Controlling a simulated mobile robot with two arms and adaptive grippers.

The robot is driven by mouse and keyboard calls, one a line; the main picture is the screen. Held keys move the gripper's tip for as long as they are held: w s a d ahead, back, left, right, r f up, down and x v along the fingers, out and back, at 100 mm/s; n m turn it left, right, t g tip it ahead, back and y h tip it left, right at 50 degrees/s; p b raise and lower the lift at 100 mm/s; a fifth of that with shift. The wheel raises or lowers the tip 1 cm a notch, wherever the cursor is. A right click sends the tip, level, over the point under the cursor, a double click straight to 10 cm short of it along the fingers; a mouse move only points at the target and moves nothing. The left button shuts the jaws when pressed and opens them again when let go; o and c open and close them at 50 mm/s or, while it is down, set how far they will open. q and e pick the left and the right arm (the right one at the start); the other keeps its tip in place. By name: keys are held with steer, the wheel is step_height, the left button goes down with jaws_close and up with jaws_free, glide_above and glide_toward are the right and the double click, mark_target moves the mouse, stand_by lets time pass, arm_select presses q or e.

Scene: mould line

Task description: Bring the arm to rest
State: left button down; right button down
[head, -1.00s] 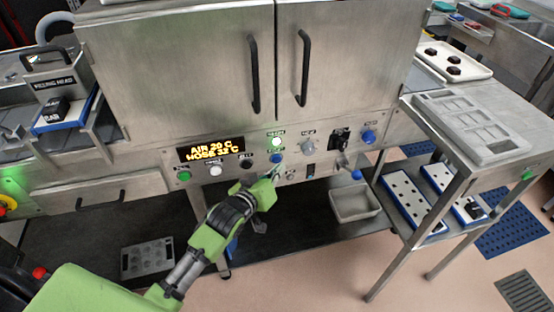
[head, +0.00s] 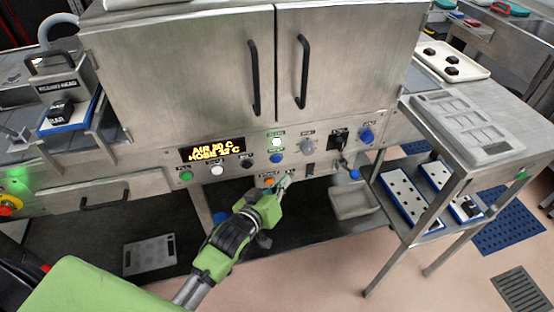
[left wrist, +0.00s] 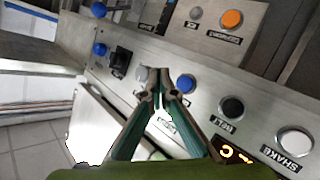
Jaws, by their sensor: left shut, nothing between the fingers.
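My left gripper (head: 284,183) is shut and empty. In the head view it is in front of the lower edge of the control panel (head: 330,158), just right of an orange button (head: 269,181). The left wrist view shows the two fingers (left wrist: 158,88) meeting at their tips, with the panel behind them. A blue button (left wrist: 186,83) shows just beside the tips there. I cannot tell from these views how far the tips are from the panel. My right gripper is not in view.
A display (head: 212,150) and several buttons line the panel, with a blue-tipped lever (head: 354,174) to the right. A bin (head: 352,202) sits below it. A steel side table (head: 420,135) stands at the right. Open floor (head: 320,270) lies in front.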

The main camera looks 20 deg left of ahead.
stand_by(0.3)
arm_select(q)
steer(key=s+a+f+m+g, duration=0.1)
steer(key=s+f+g, duration=0.1)
steer(key=s+f, duration=0.65)
steer(key=s+a+f+m+g+y, duration=0.1)
steer(key=s+f+g, duration=0.25)
steer(key=f, duration=1.05)
steer(key=s+a+f+m+g, duration=0.1)
steer(key=s+f+g, duration=0.1)
steer(key=s+f, duration=0.65)
steer(key=s+a+f+m+g, duration=0.1)
steer(key=s+f+g, duration=0.1)
steer(key=s+f, duration=0.3)
steer(key=s+a+f+m+g, duration=0.1)
steer(key=s+f, duration=0.5)
steer(key=s, duration=0.7)
steer(key=s+a+f+m+g+y, duration=0.1)
steer(key=s+a+f+g, duration=0.1)
steer(key=s+f, duration=0.4)
steer(key=s+g, duration=0.1)
steer(key=s, duration=0.3)
